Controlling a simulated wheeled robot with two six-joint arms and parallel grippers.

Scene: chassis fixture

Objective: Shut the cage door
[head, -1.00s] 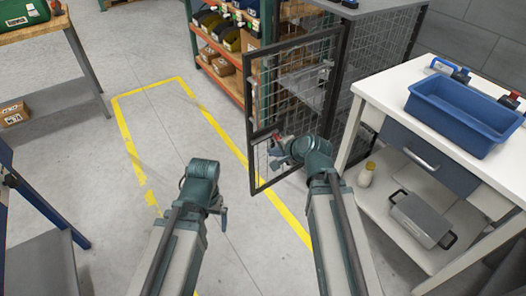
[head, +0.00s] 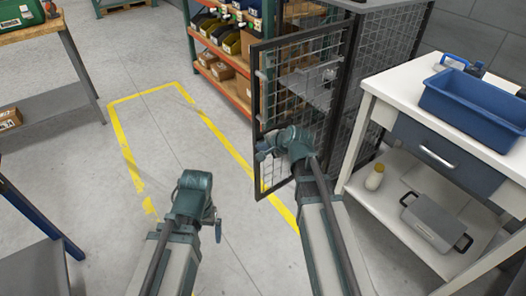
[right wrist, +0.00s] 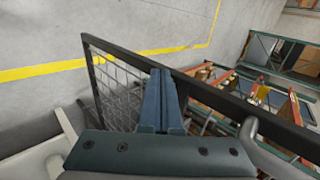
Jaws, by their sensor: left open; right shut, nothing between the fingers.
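The cage door (head: 303,70), a black frame with wire mesh, stands open, swung out from the wire cage (head: 388,75) on its right. My right gripper (head: 264,151) is at the lower half of the door, near its free left edge. In the right wrist view its blue fingers (right wrist: 162,78) are shut and empty, overlapping the door's dark rail; I cannot tell whether they touch it. The door (right wrist: 240,103) also crosses that view diagonally. My left gripper (head: 217,228) is open and empty, over the floor, left of and apart from the door. No door latch is clearly visible.
A white workbench (head: 385,85) with a blue bin (head: 470,108) stands close on the right. An orange shelf rack (head: 222,85) with boxes is behind the door. The floor (head: 165,135) left of the door is clear, marked with yellow lines.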

